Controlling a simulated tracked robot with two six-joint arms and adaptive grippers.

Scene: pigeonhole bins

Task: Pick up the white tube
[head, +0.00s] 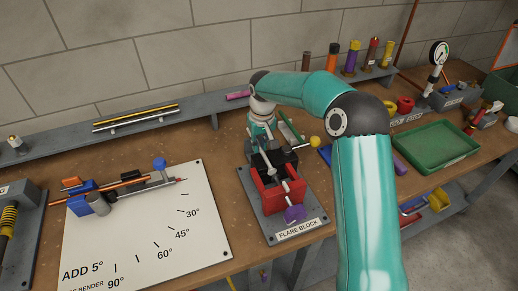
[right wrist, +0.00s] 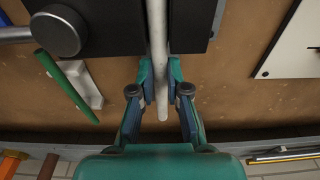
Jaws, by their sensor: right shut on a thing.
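The white tube (right wrist: 157,30) runs down the middle of the right wrist view, and its free end shows between my fingers. My right gripper (right wrist: 160,84) is shut on the tube near that end. The tube's other part lies over a dark block and leaves the top of the view. In the head view my right gripper (head: 261,136) is at the back of the flare block (head: 274,186), a red and black clamp on a grey plate. The grip itself is small and partly hidden there. My left gripper is not in view.
A white angle board (head: 140,240) with a bender lies left of the flare block. A green tray (head: 436,146) stands at the right. A grey rear shelf (head: 60,143) carries rods and, further right, several coloured cylinders.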

